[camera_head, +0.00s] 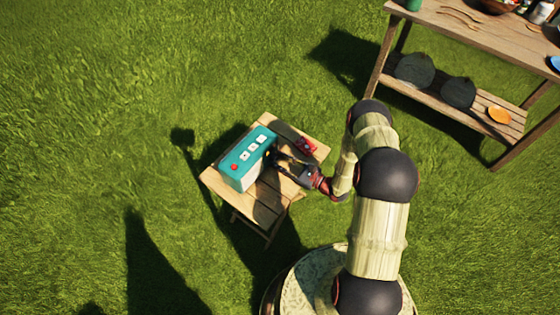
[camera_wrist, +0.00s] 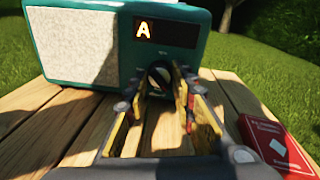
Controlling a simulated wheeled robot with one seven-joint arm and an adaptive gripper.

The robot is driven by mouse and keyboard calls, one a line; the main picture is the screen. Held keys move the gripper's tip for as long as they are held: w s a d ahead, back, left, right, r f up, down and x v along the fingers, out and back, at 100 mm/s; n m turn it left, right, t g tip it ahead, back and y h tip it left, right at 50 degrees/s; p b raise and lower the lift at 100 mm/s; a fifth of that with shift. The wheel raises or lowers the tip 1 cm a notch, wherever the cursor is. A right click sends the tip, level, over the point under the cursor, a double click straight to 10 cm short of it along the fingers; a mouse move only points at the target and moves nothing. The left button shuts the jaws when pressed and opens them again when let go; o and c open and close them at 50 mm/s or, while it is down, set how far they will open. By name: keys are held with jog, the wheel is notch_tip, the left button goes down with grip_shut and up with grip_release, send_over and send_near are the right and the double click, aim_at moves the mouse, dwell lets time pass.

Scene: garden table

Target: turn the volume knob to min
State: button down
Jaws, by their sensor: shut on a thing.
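A teal radio (camera_head: 247,158) stands on a small wooden table (camera_head: 262,209). In the wrist view the radio (camera_wrist: 198,14) shows a pale speaker cloth on the left and a dark display with a bright "A" on the right. Below the display is a round dark knob (camera_wrist: 158,73) with a light rim, partly hidden by my fingers. My gripper (camera_head: 275,156) reaches the radio's front from the right. In the wrist view my gripper (camera_wrist: 160,84) has its fingertips on either side of the knob, shut on it. The knob's pointer cannot be made out.
A red card box (camera_head: 306,146) lies on the small table near my gripper; it also shows at the right in the wrist view (camera_wrist: 272,140). A larger wooden table (camera_head: 478,22) with a lower shelf stands at the upper right. Grass surrounds both.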

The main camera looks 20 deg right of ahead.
jog(key=n, duration=0.6)
jog(key=shift+n+h+b, duration=0.4)
jog(key=n, duration=0.3)
jog(key=n+b, duration=0.1)
jog(key=n, duration=0.1)
jog(key=shift+n+t+h, duration=0.3)
jog(key=shift+n, duration=0.1)
jog(key=n+b, duration=0.3)
jog(key=n, duration=0.3)
jog(key=shift+s+a+n+t, duration=0.1)
jog(key=shift+a+n+t, duration=0.05)
jog(key=shift+n+t, duration=0.25)
jog(key=n+b, duration=0.1)
jog(key=n, duration=0.2)
jog(key=shift+n, duration=1.9)
jog(key=c, duration=1.5)
grip_release()
jog(key=shift+c, duration=0.2)
jog(key=shift+o, duration=0.3)
